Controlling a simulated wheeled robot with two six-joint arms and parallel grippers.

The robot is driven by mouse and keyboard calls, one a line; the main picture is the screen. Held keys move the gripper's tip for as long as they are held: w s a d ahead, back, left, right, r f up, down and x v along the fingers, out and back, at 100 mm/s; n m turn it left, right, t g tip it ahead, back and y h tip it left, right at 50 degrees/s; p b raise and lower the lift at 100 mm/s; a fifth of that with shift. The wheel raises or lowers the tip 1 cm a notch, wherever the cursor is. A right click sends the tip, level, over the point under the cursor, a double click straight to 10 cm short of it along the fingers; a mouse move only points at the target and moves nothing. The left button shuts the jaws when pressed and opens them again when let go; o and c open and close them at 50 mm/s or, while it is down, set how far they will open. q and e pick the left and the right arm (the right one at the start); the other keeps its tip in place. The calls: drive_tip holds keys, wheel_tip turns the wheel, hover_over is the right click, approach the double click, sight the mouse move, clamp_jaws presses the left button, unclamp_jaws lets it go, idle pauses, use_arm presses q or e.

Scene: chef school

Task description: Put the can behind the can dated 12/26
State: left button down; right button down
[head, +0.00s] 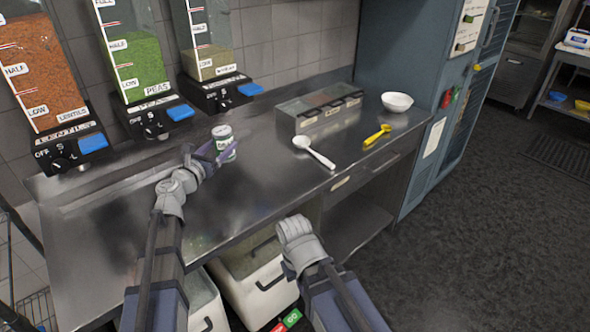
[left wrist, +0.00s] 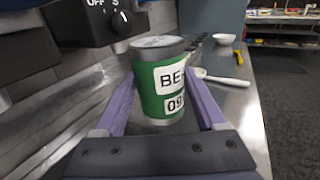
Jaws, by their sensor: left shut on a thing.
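A can (head: 223,143) with a green band and white labels is on or just above the steel counter (head: 262,195), below the dispensers. In the left wrist view the can (left wrist: 160,85) shows "BE" and part of a number starting "09"; the rest is cut off by a finger. My left gripper (head: 222,152) is shut on the can, one purple finger on each side. I cannot tell whether its base touches the counter. My right arm (head: 297,235) is at the counter's front edge; its fingers cannot be made out. No can dated 12/26 is seen.
Dispensers of lentils (head: 42,75), peas (head: 138,65) and another grain (head: 208,45) line the wall. A divided metal box (head: 320,112), a white spoon (head: 315,152), a yellow spoon (head: 377,136) and a white bowl (head: 397,101) stand right. The counter's front middle is clear.

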use_arm(q)
drive_tip(key=d+f+b, duration=0.1)
drive_tip(key=d+f, duration=0.1)
drive_tip(key=d, duration=0.5)
drive_tip(key=shift+h, duration=0.3)
drive_tip(key=f+b, duration=1)
drive_tip(key=shift+s+f, duration=0.1)
drive_tip(key=shift+s, duration=0.1)
drive_tip(key=shift+f+b, duration=0.1)
drive_tip(key=shift+b, duration=0.2)
unclamp_jaws()
drive_tip(key=shift+r, duration=0.2)
drive_tip(key=v, duration=1.2)
drive_tip(key=shift+a+r, duration=0.1)
drive_tip(key=shift+a, duration=0.05)
